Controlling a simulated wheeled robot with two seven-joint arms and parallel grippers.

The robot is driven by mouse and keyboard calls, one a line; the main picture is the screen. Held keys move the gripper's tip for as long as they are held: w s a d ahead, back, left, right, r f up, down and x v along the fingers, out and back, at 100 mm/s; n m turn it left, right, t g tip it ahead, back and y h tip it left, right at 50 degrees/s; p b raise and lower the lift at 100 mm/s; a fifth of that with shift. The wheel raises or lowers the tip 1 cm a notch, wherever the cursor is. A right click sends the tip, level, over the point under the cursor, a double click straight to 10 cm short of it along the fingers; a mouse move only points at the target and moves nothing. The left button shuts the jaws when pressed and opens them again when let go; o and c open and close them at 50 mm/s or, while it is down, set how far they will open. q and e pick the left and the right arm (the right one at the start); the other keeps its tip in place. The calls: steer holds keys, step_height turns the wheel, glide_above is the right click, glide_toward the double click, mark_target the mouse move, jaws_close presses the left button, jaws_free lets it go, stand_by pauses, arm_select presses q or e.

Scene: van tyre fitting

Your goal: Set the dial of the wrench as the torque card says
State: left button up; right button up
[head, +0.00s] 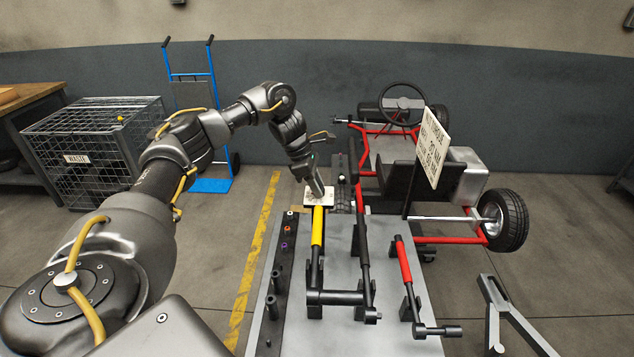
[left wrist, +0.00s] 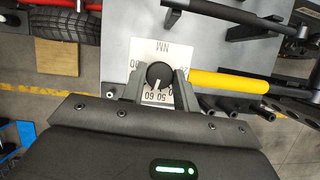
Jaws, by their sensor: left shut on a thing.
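The torque wrench has a yellow handle (head: 318,226) and lies on the grey bench. At its far end is a white dial plate (head: 312,203), marked NM in the left wrist view (left wrist: 148,52). A round black knob (left wrist: 159,75) sits on the plate, its pale pointer directed toward the 50 and 60 marks. My left gripper (head: 318,190) is shut on the knob, with one finger on each side in the left wrist view (left wrist: 158,88). The torque card (head: 432,150) stands upright on a post at the right; its print is too small to read surely. My right gripper is out of view.
A red-handled wrench (head: 403,260) and another dark bar tool (head: 363,240) lie to the right on the bench (head: 340,335). Sockets stand along its left edge. A kart frame with wheels (head: 505,215) is behind at the right. A wire waste cage (head: 85,150) and blue hand truck (head: 210,184) stand left.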

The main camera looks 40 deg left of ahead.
arm_select(q)
steer(key=shift+m, duration=0.3)
steer(key=shift+f, duration=0.1)
steer(key=o, duration=1)
steer(key=p+v, duration=0.1)
steer(key=v, duration=0.4)
steer(key=p+v, duration=0.1)
steer(key=v, duration=0.5)
steer(key=shift+w, duration=0.2)
